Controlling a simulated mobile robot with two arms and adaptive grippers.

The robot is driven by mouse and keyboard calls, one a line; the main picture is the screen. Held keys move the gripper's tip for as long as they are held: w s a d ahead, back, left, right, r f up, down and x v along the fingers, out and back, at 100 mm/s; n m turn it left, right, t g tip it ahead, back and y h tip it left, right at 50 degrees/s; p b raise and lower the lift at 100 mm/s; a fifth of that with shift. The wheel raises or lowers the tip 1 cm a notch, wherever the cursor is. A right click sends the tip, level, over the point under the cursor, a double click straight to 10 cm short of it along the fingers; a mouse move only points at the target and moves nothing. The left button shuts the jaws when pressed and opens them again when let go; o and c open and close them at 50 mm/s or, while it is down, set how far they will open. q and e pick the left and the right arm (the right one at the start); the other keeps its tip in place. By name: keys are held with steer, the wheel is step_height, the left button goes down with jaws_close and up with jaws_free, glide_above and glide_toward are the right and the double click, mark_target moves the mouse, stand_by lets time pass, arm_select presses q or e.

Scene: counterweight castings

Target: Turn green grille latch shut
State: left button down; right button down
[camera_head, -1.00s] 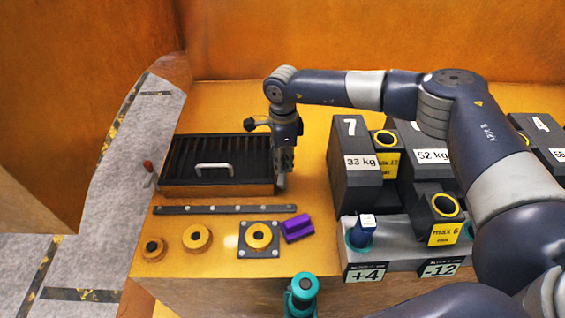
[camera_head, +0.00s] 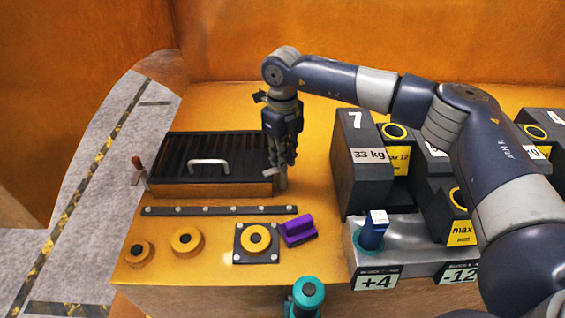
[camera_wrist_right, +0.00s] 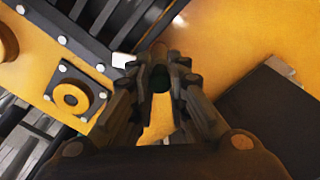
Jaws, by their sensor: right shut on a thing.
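A black slatted grille (camera_head: 225,151) with a pale bar handle (camera_head: 208,163) lies on the orange deck. Its edge shows at the upper left in the right wrist view (camera_wrist_right: 88,32). My right gripper (camera_head: 282,170) points down at the grille's right end. Its fingers (camera_wrist_right: 160,82) are shut on a dark green piece (camera_wrist_right: 160,78), which looks like the green latch; the fingers hide most of it. A red-handled latch (camera_head: 135,162) stands at the grille's left end. My left gripper is not in view.
A bolted strip (camera_head: 220,210), orange round pieces (camera_head: 187,242) and a purple block (camera_head: 298,230) lie in front of the grille. Dark weight blocks (camera_head: 358,160) stand close right of the gripper. A teal piece (camera_head: 308,295) is at the front edge.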

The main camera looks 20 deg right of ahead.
steer(key=m+b, duration=0.2)
steer(key=m, duration=0.1)
steer(key=shift+w, duration=0.1)
steer(key=shift+r+m+b, duration=0.1)
steer(key=shift+m+b, duration=0.35)
steer(key=shift+m, duration=0.85)
steer(key=c, duration=1.5)
jaws_free()
step_height(320, 180, up, 12)
